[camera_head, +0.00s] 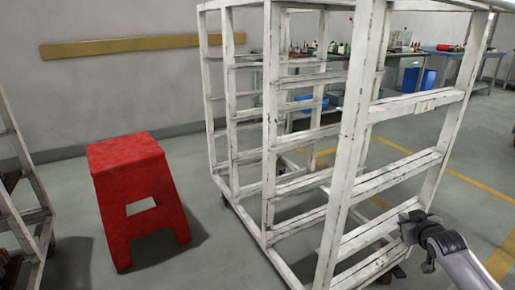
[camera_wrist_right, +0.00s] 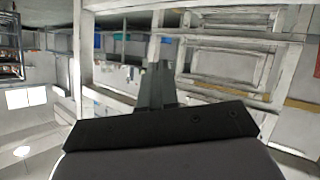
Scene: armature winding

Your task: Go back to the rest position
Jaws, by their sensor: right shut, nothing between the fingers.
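My right gripper (camera_head: 408,226) shows at the lower right of the head view, beside the right side of a white metal rack (camera_head: 352,150). In the right wrist view its fingers (camera_wrist_right: 157,82) are together in the middle, with nothing between them. The rack frame fills much of the background there. I cannot tell whether the gripper touches the rack. My left gripper is not in either view.
A red stool (camera_head: 137,185) stands on the floor left of the rack. Part of another rack (camera_head: 30,215) shows at the left edge. Workbenches with bottles and blue bins (camera_head: 418,78) stand behind. Grey floor (camera_head: 462,205) is open at the right.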

